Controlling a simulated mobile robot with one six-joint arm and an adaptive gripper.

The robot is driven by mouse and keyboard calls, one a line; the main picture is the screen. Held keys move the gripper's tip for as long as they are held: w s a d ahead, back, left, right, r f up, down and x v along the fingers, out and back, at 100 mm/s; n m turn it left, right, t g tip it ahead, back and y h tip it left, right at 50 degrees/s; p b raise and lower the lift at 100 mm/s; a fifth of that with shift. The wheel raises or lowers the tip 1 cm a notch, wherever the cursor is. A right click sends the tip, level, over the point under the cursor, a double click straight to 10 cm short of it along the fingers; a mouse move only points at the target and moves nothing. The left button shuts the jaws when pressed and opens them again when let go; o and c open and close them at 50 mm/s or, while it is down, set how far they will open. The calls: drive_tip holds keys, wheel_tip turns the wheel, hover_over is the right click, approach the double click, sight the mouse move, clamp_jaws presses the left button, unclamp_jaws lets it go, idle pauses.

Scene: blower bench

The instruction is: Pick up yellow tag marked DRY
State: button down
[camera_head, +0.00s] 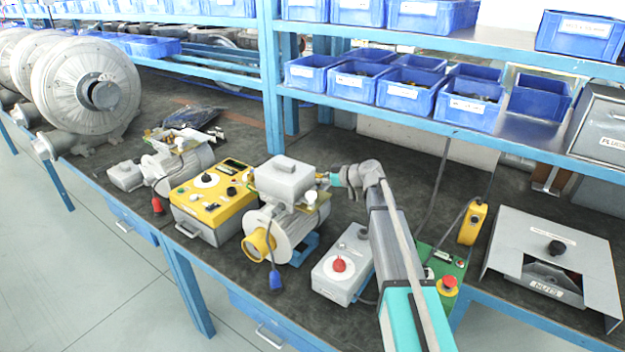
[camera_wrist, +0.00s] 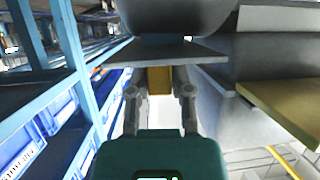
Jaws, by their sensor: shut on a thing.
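My gripper (camera_head: 331,180) is at the right side of the grey terminal box (camera_head: 286,178) on the middle blower motor (camera_head: 290,228). In the wrist view, my gripper (camera_wrist: 161,92) has its two fingers either side of a yellow tag (camera_wrist: 159,80), and it is shut on it. The tag sits just below a grey plate edge (camera_wrist: 165,53); whether it touches that edge I cannot tell. No marking on the tag is readable. In the head view the tag is too small to make out clearly at the fingertips.
A yellow control box (camera_head: 212,195) stands left of the motor. A grey box with a red knob (camera_head: 341,270) stands below my arm. Blue bins (camera_head: 405,95) fill the shelf behind. Large blower housings (camera_head: 75,85) stand at the left. A grey metal cover (camera_head: 556,255) lies at right.

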sight(320, 175)
drive_tip(key=shift+r, duration=0.15)
wheel_tip(320, 175, up, 10)
drive_tip(key=p, duration=1)
drive_tip(key=shift+f, duration=0.2)
drive_tip(key=shift+r, duration=0.1)
idle(0.6)
